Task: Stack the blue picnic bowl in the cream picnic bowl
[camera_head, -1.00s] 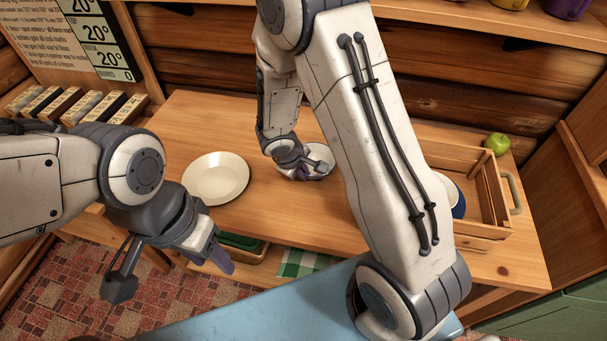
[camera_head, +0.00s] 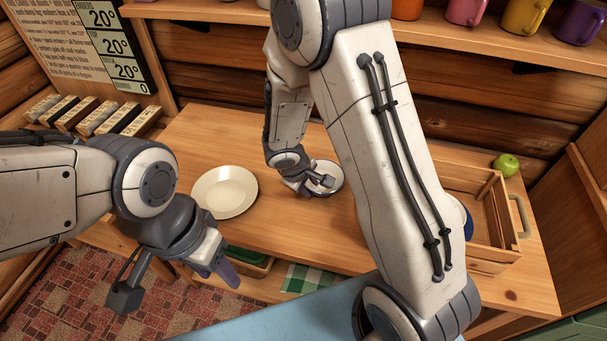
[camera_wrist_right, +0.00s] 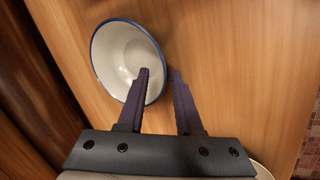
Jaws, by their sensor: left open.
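A bowl with a white inside and a blue rim (camera_head: 333,170), which I take as the blue picnic bowl, stands on the wooden table. It also shows in the right wrist view (camera_wrist_right: 115,65). My right gripper (camera_head: 316,189) is at its near edge. In the right wrist view my right gripper (camera_wrist_right: 160,75) has its fingers apart, one over the bowl's inside and one outside the rim. A shallow cream dish (camera_head: 225,190), apparently the cream picnic bowl, sits empty to the left. My left gripper (camera_head: 225,268) is open and empty in front of the table.
A wooden crate (camera_head: 490,265) stands at the right end of the table, with a blue item (camera_head: 467,222) partly hidden by my right arm. A green apple (camera_head: 507,165) lies behind it. Mugs (camera_head: 530,15) line the shelf above. Table between dish and bowl is clear.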

